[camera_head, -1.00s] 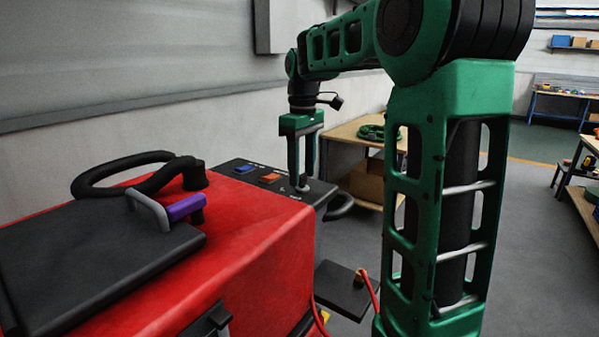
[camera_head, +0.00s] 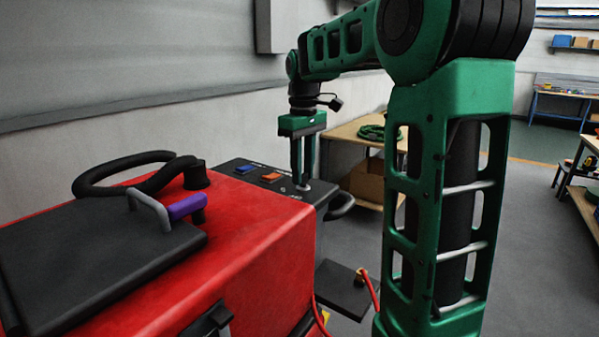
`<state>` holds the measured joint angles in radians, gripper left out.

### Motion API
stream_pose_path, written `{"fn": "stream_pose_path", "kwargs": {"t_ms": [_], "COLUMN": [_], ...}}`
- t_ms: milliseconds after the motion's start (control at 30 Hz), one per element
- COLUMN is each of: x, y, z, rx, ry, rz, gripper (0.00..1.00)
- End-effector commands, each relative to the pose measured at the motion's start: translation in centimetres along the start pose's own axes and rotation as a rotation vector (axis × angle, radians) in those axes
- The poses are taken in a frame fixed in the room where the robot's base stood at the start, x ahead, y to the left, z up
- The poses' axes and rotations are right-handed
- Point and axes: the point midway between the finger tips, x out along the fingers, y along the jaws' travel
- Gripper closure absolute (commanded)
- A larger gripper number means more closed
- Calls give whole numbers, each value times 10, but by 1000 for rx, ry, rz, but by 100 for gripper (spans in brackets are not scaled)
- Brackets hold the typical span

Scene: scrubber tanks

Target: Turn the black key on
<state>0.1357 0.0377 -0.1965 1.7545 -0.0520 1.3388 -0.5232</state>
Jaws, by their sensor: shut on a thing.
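The red scrubber machine (camera_head: 240,225) stands at the left and centre, with a black control panel (camera_head: 232,180) at its far end. My gripper (camera_head: 303,184) points straight down onto the right part of that panel. Its fingers are shut on the key, at a round light-coloured key switch. The black key itself is mostly hidden between the fingertips, so its angle cannot be told. A blue switch (camera_head: 246,169) and an orange switch (camera_head: 271,177) sit on the panel left of my gripper.
A black handle loop (camera_head: 342,205) sticks out beside the panel. A wooden table (camera_head: 345,131) stands behind; the wall is close at the left.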

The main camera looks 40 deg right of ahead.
Motion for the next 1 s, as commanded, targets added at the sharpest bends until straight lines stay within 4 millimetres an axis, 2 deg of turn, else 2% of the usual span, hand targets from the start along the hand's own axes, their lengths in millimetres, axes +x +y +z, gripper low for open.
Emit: {"fn": "stream_pose_path", "kwargs": {"t_ms": [700,1000], "x": [-1,-1], "y": [1,1], "z": [0,0], "rx": [638,840], "ry": [3,4], "rz": [1,1], "gripper": [94,94]}}
